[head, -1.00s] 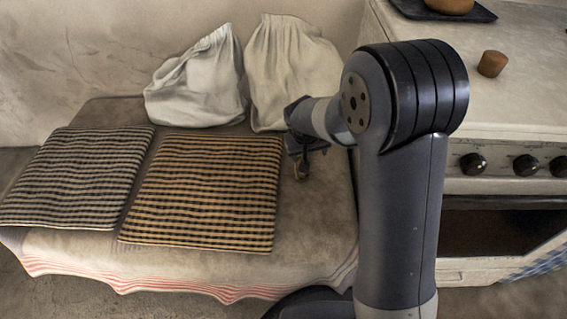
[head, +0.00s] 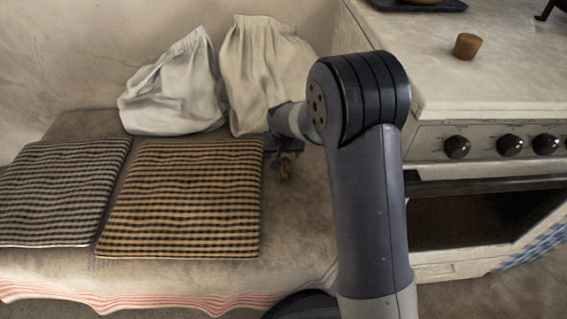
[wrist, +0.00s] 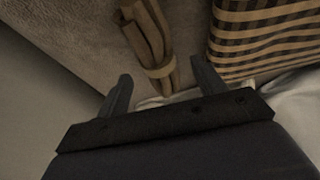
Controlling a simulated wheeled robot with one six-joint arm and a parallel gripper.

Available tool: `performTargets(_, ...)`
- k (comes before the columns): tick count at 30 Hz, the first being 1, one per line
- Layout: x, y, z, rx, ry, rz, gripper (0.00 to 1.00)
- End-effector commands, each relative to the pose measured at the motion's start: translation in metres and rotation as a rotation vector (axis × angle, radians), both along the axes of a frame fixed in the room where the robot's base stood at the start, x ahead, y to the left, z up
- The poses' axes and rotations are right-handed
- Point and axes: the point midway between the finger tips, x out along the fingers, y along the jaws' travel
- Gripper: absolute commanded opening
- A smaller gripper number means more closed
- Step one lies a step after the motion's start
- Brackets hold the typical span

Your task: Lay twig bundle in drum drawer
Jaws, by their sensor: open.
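The twig bundle (wrist: 148,38) is a brown bunch with a pale band, lying on the cloth-covered bench in the wrist view. My gripper (wrist: 161,68) is open and empty, with the banded end of the bundle between its fingertips in the picture. I cannot tell whether the fingers reach down around it. In the head view my gripper (head: 287,148) is over the bench's right part, and a small brown part of the twig bundle (head: 287,170) shows just below it. No drum drawer can be made out for sure; a shut panel (head: 448,270) lies under the oven door.
A tan checked cushion (head: 180,198) lies left of my gripper, with a grey checked cushion (head: 55,190) beyond. Two white sacks (head: 175,90) (head: 265,70) lean on the wall behind. The stove (head: 480,150) stands right, with a brown cup-like piece (head: 467,46) on top.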

Motion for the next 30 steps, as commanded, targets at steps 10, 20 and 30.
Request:
performTargets(10, 0.011, -0.001, -0.028, 0.000, 0.001, -0.001, 0.65)
performTargets(20, 0.011, -0.001, -0.027, 0.000, 0.001, 0.000, 0.45)
performTargets(30, 0.011, -0.001, -0.027, 0.000, 0.001, 0.000, 0.17)
